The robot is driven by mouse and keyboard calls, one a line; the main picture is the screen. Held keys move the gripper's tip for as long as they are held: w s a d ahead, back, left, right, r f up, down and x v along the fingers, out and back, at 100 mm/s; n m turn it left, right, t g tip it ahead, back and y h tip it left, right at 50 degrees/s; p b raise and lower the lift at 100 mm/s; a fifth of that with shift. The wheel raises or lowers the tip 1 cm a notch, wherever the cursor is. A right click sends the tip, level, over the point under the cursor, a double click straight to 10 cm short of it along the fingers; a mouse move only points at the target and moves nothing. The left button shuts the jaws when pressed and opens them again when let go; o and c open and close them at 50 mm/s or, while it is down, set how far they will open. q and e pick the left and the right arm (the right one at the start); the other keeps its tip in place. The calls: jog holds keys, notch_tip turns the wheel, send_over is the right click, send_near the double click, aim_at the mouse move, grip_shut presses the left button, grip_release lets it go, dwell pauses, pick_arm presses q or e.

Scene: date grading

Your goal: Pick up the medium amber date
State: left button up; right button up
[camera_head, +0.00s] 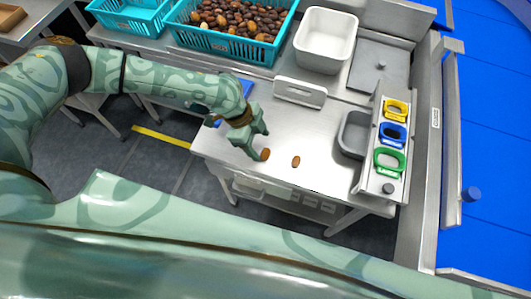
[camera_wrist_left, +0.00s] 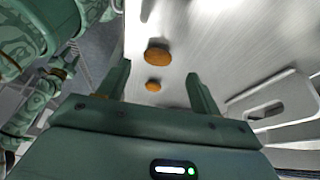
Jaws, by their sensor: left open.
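Two amber-brown dates lie on the steel table top. One date (camera_head: 265,154) is close to my left gripper (camera_head: 258,142); the other date (camera_head: 296,161) lies a little to the right. Which is the medium one I cannot tell for sure. In the left wrist view, the near date (camera_wrist_left: 153,86) shows between the open fingers of the left gripper (camera_wrist_left: 157,70), with no finger seen touching it. The other date (camera_wrist_left: 157,52) shows beyond the fingertips and looks larger there. The left gripper is empty.
A white block with a handle slot (camera_head: 300,92) stands behind the dates. At the right are a grey tray (camera_head: 352,135) and yellow, blue and green rings (camera_head: 390,160). A teal crate of dates (camera_head: 228,45) and a white bin (camera_head: 325,40) stand at the back. The table's front edge is close.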

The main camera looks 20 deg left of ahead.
aim_at(264, 152)
pick_arm(q)
jog(key=b+x, duration=0.1)
jog(key=x, duration=0.3)
jog(key=shift+s+a+f, duration=0.1)
jog(key=shift+s+f, duration=0.05)
jog(key=shift+f, duration=0.1)
jog(key=shift+r, duration=0.1)
jog(key=c, duration=0.8)
